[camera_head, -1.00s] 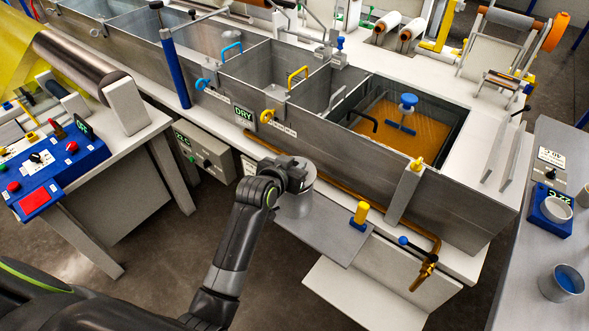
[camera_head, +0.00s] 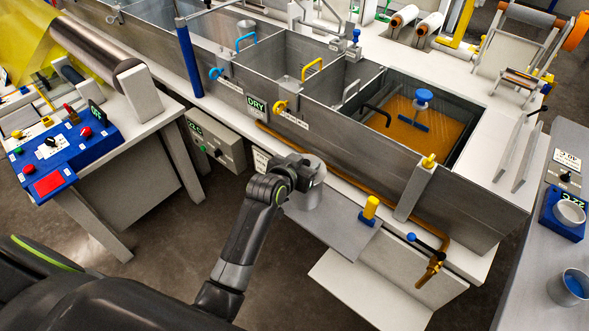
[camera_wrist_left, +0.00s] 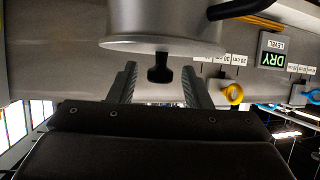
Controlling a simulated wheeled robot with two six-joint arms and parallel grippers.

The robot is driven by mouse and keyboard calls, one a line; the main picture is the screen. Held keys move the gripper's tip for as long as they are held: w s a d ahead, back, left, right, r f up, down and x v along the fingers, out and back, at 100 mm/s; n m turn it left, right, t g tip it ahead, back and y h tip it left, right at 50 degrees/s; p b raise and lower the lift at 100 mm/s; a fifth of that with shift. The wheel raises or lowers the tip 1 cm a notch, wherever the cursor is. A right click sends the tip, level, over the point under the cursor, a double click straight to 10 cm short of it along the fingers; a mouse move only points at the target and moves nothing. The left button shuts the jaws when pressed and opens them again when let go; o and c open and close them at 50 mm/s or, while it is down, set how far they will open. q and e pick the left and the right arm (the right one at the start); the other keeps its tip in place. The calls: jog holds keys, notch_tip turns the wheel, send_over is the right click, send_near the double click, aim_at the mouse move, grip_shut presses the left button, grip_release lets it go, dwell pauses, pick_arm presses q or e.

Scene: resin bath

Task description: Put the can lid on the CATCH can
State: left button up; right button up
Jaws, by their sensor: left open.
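A grey metal can (camera_head: 308,197) stands on a grey shelf (camera_head: 335,226) at the front of the bath. In the left wrist view a flat grey lid (camera_wrist_left: 165,46) with a black knob (camera_wrist_left: 160,68) lies against the end of a grey can body (camera_wrist_left: 165,18); the picture looks upside down there. My left gripper (camera_head: 306,168) is at the top of the can. In the left wrist view its fingers (camera_wrist_left: 160,84) are open, one on each side of the knob, with a gap on both sides. I cannot read any CATCH label. The right gripper is not in view.
A yellow-and-blue valve (camera_head: 370,209) stands on the shelf right of the can. A brass tap (camera_head: 430,272) sits further right. The bath wall (camera_head: 330,135) with a DRY display (camera_head: 257,106) rises behind. A cup with blue content (camera_head: 570,287) stands on the right table.

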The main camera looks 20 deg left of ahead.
pick_arm(q)
jog(key=b+v, duration=0.1)
jog(key=v, duration=1)
jog(key=shift+s, duration=0.2)
jog(key=s+a+f+g+y, duration=0.1)
jog(key=s+a+f+g, duration=0.15)
jog(key=f, duration=0.85)
jog(key=s+a+f+n+g, duration=0.1)
jog(key=s+f, duration=0.3)
jog(key=f, duration=0.7)
jog(key=s+a+f+g+y, duration=0.1)
jog(key=s+f+g, duration=0.15)
jog(key=f, duration=0.75)
jog(key=s+a+f+g, duration=0.1)
jog(key=s+a+f, duration=0.1)
jog(key=s+f, duration=0.4)
jog(key=s+a+f+n+g, duration=0.1)
jog(key=s+f, duration=0.5)
jog(key=s, duration=0.9)
jog(key=s+a+f+g+y, duration=0.1)
jog(key=s+a+f+g, duration=0.2)
jog(key=s+f, duration=0.3)
jog(key=s+a, duration=0.1)
jog(key=s, duration=0.4)
jog(key=shift+f, duration=0.4)
jog(key=shift+s+f, duration=0.1)
jog(key=shift+s, duration=0.05)
